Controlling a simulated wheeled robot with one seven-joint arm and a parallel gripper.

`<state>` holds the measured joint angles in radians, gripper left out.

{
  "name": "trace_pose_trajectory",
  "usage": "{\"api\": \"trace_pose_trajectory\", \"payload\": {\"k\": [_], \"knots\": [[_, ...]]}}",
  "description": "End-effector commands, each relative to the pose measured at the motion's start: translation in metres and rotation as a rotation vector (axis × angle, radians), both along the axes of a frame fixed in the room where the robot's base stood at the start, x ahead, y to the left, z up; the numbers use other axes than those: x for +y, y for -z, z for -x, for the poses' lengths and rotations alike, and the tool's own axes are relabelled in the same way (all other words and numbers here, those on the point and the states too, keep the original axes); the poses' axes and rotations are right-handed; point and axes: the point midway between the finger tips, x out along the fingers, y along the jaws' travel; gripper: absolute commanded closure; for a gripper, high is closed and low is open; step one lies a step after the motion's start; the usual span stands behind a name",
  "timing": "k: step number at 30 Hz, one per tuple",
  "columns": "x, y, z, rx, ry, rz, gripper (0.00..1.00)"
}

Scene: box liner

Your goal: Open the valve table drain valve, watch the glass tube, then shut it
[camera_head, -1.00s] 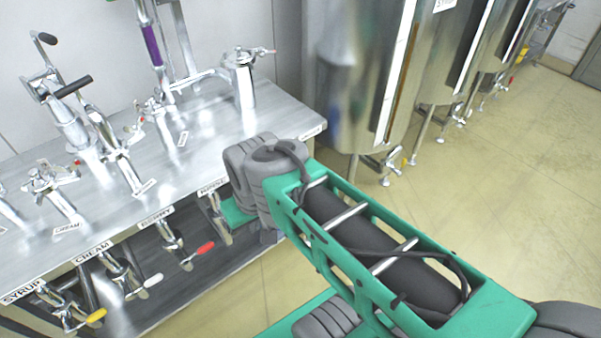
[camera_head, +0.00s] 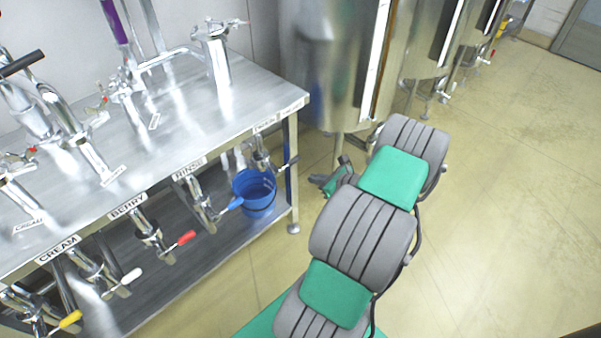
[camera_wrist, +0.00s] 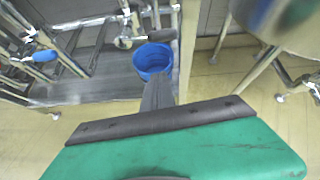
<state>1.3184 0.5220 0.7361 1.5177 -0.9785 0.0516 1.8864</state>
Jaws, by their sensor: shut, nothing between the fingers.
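The valve table (camera_head: 195,110) fills the left of the head view. At its right end, below a small label (camera_head: 264,123), hangs a metal valve (camera_head: 262,160) with a thin lever pointing right; I take it for the drain valve. It appears above the bucket in the wrist view (camera_wrist: 128,41). The glass tube (camera_head: 115,22) shows purple content; its top is cut off. My gripper (camera_wrist: 158,85) is shut and empty, its grey fingers pointing toward the bucket and apart from the valve. In the head view my wrist partly hides it, right of the table leg.
A blue bucket (camera_head: 253,196) stands below the drain valve. A table leg (camera_head: 291,180) stands close by. Steel tanks (camera_head: 330,70) stand behind; floor is clear at right.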

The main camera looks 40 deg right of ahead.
Motion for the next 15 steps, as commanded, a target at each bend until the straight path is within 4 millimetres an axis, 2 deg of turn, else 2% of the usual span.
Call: {"api": "trace_pose_trajectory", "payload": {"k": [2,5,15], "knots": [[-0.011,0.009,0.008,-0.029,0.077,-0.065,1.00],[-0.012,0.012,0.003,-0.036,0.093,-0.082,1.00],[-0.008,0.048,-0.055,-0.032,0.085,-0.079,1.00]]}}
